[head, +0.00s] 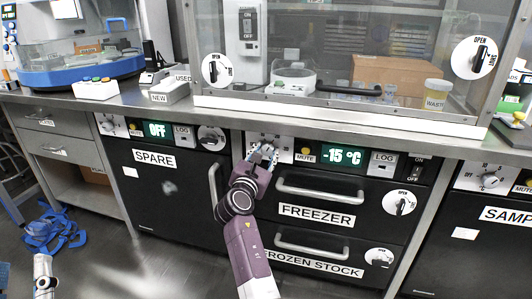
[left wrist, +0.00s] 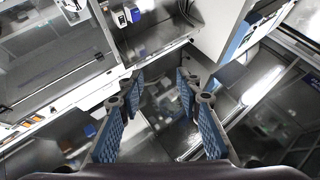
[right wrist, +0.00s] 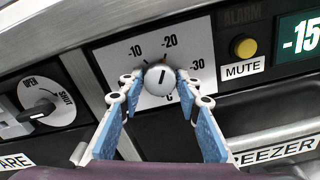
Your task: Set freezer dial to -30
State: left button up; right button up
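The freezer dial (right wrist: 160,79) is a round light knob with a dark line, on a white plate marked -10, -20 and -30 in the right wrist view. Its line points up, close to the -20 side. My right gripper (right wrist: 160,85) has its fingers on both sides of the knob; whether they press on it is hard to tell. The freezer display (head: 342,156) reads -15 °C. My left gripper (left wrist: 155,90) is open and empty, away from the freezer.
The yellow mute button (right wrist: 244,47) sits right of the dial. Freezer drawer handles (head: 322,188) stick out below. The spare unit (head: 165,185) is at the left, its display reading OFF. The counter edge (head: 300,122) overhangs the panel. Blue straps (head: 52,230) lie on the floor.

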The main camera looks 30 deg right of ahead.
jog(key=c, duration=0.6)
